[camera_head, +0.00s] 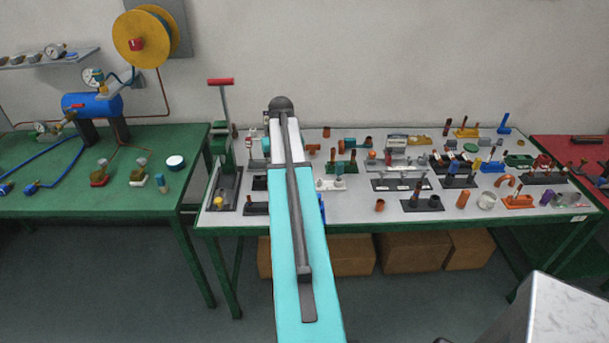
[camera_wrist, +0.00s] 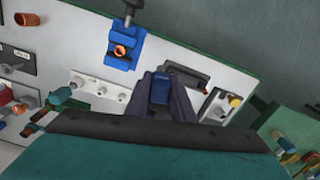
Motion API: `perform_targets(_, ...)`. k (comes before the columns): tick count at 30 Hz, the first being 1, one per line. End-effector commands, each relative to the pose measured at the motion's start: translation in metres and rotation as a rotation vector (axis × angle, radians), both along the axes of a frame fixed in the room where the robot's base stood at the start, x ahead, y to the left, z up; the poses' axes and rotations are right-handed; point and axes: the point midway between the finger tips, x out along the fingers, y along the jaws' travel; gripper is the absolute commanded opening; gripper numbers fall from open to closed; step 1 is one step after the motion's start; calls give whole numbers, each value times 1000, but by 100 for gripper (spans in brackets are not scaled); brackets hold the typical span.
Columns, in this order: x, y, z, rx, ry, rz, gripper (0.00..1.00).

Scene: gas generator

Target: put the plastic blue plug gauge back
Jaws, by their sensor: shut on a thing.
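In the wrist view my gripper (camera_wrist: 162,100) is shut on a blue piece, which looks like the plastic blue plug gauge (camera_wrist: 160,88). Only a small part of it shows between the dark fingers. They are over the light tabletop; whether the gauge touches it I cannot tell. A blue stand (camera_wrist: 122,48) with a copper-coloured ring is above and left of the fingers. In the head view my arm hides the gripper and the held piece.
The worktable (camera_head: 240,215) holds many fittings and gauge stands, crowded to the right of my arm. A green lever press (camera_head: 222,150) stands at its left end. A green table (camera_head: 150,205) with a blue tank (camera_head: 92,105) is farther left. Cardboard boxes (camera_head: 412,252) sit below.

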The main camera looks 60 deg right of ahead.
Motion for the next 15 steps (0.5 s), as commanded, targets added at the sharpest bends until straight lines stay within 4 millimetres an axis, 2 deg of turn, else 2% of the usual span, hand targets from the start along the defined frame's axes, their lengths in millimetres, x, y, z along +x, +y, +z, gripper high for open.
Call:
perform_targets(3, 28, 31, 1, 0, 0, 87, 6)
perform_targets(15, 101, 136, 6, -1, -1, 363, 6)
